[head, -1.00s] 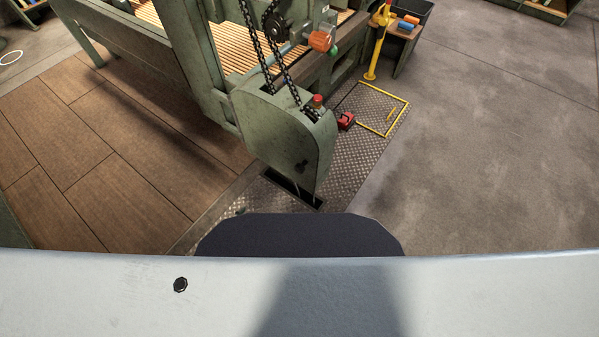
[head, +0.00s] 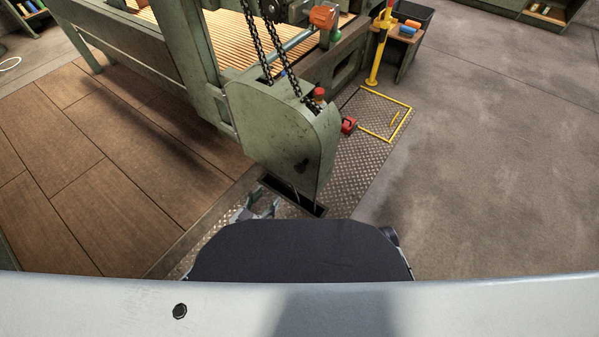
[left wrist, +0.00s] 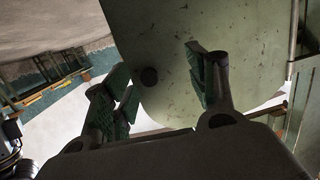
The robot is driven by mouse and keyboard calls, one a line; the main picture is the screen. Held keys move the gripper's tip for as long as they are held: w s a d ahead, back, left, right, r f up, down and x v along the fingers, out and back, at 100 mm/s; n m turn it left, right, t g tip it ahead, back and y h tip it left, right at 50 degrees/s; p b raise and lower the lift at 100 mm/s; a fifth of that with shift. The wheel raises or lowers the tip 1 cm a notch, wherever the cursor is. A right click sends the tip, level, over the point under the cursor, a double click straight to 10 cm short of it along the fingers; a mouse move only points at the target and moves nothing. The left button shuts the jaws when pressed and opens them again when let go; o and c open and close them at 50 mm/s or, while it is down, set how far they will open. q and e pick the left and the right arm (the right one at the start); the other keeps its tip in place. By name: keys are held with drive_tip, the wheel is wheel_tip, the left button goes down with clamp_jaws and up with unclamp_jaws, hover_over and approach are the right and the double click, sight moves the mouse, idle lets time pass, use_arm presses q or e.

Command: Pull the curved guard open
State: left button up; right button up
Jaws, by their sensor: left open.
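The curved guard (head: 270,130) is a worn green metal housing with a rounded upper right edge, in the middle of the head view. It looks shut over the machine's end. A dark round knob (head: 301,166) sits low on its face. My left gripper (head: 262,204) shows just below and left of the guard, partly hidden by my own body. In the left wrist view, the green guard (left wrist: 215,25) fills the upper middle. Its knob (left wrist: 149,77) appears between the two spread fingers of my left gripper (left wrist: 158,64). Contact cannot be told. My right gripper is not in view.
A dark slot (head: 293,195) lies in the tread plate under the guard. A red pedal (head: 349,125) and a yellow floor frame (head: 404,124) are to its right. A yellow post (head: 377,55) stands behind. Concrete floor at right is clear.

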use_arm(q)
drive_tip(key=shift+s+d+r+m+t+h+b, duration=0.25)
drive_tip(key=shift+d+r+h+b, duration=0.3)
drive_tip(key=shift+d+r+b, duration=0.35)
drive_tip(key=shift+s+d+r+m+t+h+b, duration=0.15)
drive_tip(key=shift+d+r+m+h+b, duration=0.1)
drive_tip(key=shift+d+r+h+b, duration=0.6)
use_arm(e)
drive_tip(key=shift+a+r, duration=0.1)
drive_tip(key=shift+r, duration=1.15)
use_arm(q)
drive_tip(key=shift+w+a+r+y, duration=0.1)
drive_tip(key=shift+w+r+y, duration=0.1)
drive_tip(key=shift+y, duration=0.1)
drive_tip(key=b, duration=0.1)
approach(298, 170)
drive_tip(key=x, duration=0.5)
drive_tip(key=shift+w+r+b, duration=0.1)
drive_tip(key=shift+w+b, duration=0.1)
drive_tip(key=shift+b, duration=0.15)
drive_tip(key=shift+b+x, duration=0.55)
drive_tip(key=shift+x, duration=1.7)
drive_tip(key=shift+w+d, duration=0.4)
drive_tip(key=shift+w, duration=0.05)
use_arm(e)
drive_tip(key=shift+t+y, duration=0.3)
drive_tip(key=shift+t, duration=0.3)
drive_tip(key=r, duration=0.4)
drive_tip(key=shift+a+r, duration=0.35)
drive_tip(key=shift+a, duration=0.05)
